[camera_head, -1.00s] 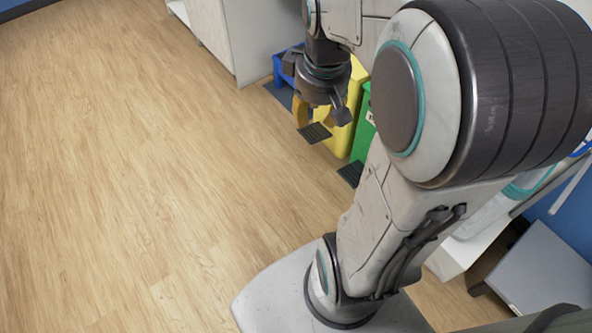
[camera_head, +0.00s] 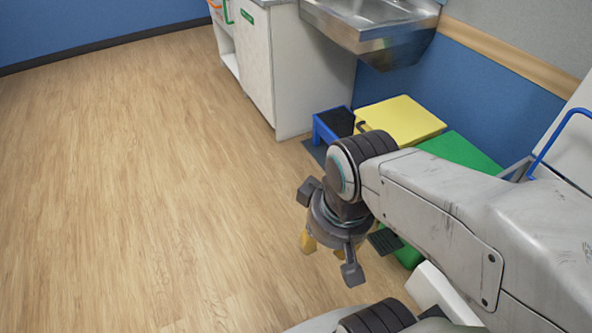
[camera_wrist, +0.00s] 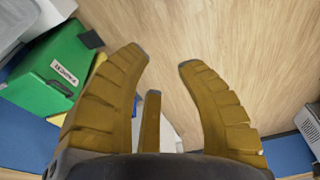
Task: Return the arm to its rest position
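My gripper (camera_wrist: 164,62) shows in the wrist view with its yellow-brown fingers spread apart and nothing between them. Wood floor shows in the gap between the fingertips. In the head view my gripper (camera_head: 328,246) hangs at the end of my arm, pointing down over the floor, beside the bins. Its fingers are partly hidden there by its own dark wrist housing. My arm reaches in from the right side of the head view, bent at a round dark joint above the gripper.
A yellow-lidded bin (camera_head: 402,118) and a green-lidded bin (camera_head: 462,150) stand along the blue wall, partly behind my arm. A small blue-framed step (camera_head: 333,124), a white cabinet (camera_head: 290,80) and a metal sink (camera_head: 372,22) are behind. The wood floor (camera_head: 130,170) at left is clear.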

